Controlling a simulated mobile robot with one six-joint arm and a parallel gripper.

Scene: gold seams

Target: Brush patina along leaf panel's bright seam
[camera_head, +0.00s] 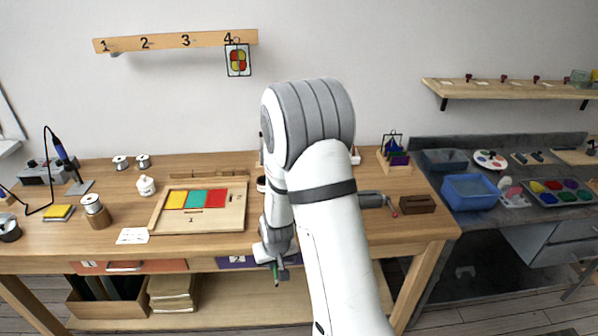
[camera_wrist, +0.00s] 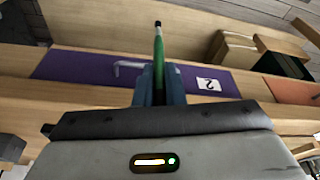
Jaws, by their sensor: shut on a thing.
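My gripper (camera_head: 274,256) is in front of the bench's front edge, pointing down, beside the purple drawer. It is shut on a slim green-handled tool, likely a brush (camera_head: 276,280). In the wrist view my gripper (camera_wrist: 158,85) holds the green brush (camera_wrist: 158,48), whose dark end points away from the fingers. No panel is clearly a leaf panel. A small framed panel (camera_head: 238,60) with red and yellow pieces hangs under number 4 on the wall rail. A wooden board (camera_head: 232,222) on the bench carries yellow, green and red pieces. I cannot make out a bright seam or patina.
The purple drawer (camera_wrist: 85,68), marked 2, is close to the brush in the wrist view. Spools, a soldering iron (camera_head: 62,152) and a jar stand on the bench's left. A rack (camera_head: 395,163) and a brown block (camera_head: 417,204) stand right. My arm hides the bench's middle.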

